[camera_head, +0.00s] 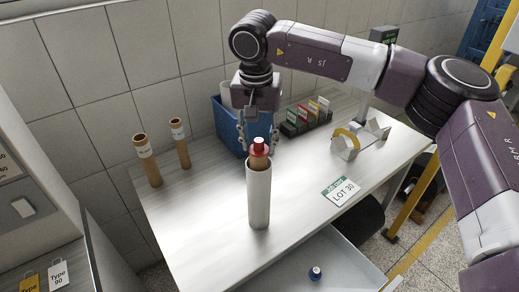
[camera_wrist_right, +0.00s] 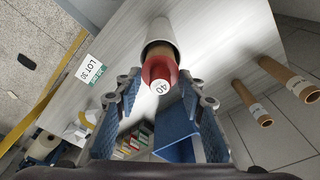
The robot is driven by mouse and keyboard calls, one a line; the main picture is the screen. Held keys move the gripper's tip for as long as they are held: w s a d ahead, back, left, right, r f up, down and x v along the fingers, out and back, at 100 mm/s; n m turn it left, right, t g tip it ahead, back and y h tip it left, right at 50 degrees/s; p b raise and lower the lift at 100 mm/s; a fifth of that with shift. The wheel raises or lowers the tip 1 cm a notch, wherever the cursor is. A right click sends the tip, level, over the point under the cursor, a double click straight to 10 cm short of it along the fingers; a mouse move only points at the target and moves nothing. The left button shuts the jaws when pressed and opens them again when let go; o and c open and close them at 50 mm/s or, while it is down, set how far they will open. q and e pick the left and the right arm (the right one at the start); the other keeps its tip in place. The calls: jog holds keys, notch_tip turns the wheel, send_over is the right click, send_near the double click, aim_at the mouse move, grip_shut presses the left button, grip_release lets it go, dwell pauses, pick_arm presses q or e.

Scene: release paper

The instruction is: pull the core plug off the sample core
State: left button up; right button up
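The sample core (camera_head: 259,195) stands upright on the table, a brown tube in a white wrap. Its white wrap also shows in the wrist view (camera_wrist_right: 161,32). The red core plug (camera_head: 258,147) sits in its top end; in the wrist view the plug (camera_wrist_right: 152,73) shows a white face marked 40. My right gripper (camera_head: 258,141) points down over the plug. Its fingers are apart on either side of the plug, and I see a gap on both sides in the wrist view. My left gripper is in neither view.
Two brown tubes (camera_head: 147,160) stand at the table's back left. A blue bin (camera_head: 228,127) is behind the core, beside a rack of coloured cards (camera_head: 305,118). A LOT 30 sign (camera_head: 341,191) lies to the right. An open drawer (camera_head: 335,255) holds a small blue-capped item (camera_head: 315,273).

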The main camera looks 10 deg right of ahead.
aim_at(259, 138)
jog(key=c, duration=0.4)
jog(key=shift+r+p, duration=0.55)
jog(key=shift+r, duration=0.25)
jog(key=shift+r+p, duration=1.05)
jog(key=shift+r, duration=0.6)
